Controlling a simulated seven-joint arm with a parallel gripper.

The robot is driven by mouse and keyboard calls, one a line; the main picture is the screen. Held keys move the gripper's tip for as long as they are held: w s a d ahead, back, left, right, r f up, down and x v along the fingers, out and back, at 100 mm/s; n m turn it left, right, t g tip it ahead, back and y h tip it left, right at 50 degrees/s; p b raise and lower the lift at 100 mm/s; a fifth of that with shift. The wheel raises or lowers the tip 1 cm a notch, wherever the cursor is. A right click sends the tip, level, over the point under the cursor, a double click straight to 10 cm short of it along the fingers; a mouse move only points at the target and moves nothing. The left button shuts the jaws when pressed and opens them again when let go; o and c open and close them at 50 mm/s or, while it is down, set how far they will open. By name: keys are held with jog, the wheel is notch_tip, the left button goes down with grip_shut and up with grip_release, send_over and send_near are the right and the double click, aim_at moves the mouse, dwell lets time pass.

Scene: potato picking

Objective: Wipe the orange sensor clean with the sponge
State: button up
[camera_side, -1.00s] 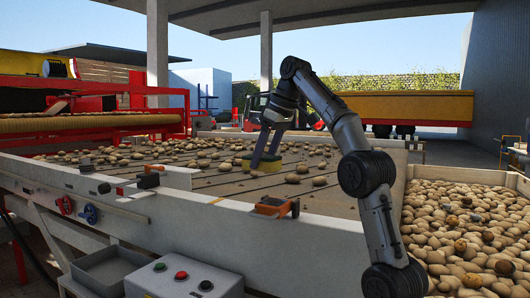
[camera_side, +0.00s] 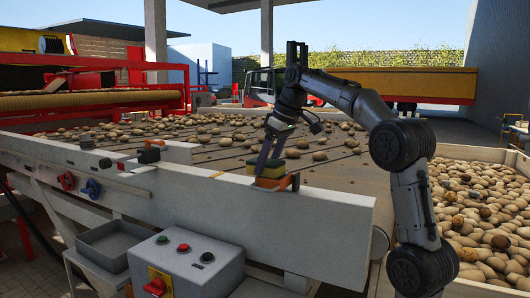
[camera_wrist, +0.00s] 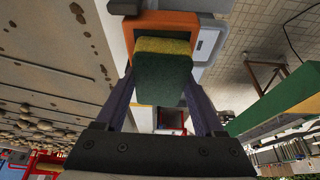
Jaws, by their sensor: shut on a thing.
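My gripper (camera_side: 268,164) is shut on the sponge (camera_side: 270,168), which is green with a yellow layer. In the side view the sponge is at the orange sensor (camera_side: 275,183), on the near wall of the conveyor. In the wrist view the sponge (camera_wrist: 162,72) sits between the two fingers, with its yellow edge toward the orange frame of the sensor (camera_wrist: 205,45). The sponge covers much of the sensor's face, so its cleanliness cannot be seen. I cannot tell whether the sponge touches it.
Potatoes lie scattered on the conveyor belt (camera_side: 190,160). A crate full of potatoes (camera_side: 480,210) stands at the right. A control box (camera_side: 185,265) and a grey tray (camera_side: 115,243) are in front of the wall. Another orange-and-black device (camera_side: 150,152) is on the wall further left.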

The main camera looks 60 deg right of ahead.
aim_at(283, 176)
jog(key=shift+s, duration=2.8)
jog(key=shift+w, duration=3.3)
notch_tip(283, 176, up, 7)
jog(key=shift+s+r, duration=0.1)
jog(key=shift+r, duration=0.55)
jog(key=shift+f, duration=0.25)
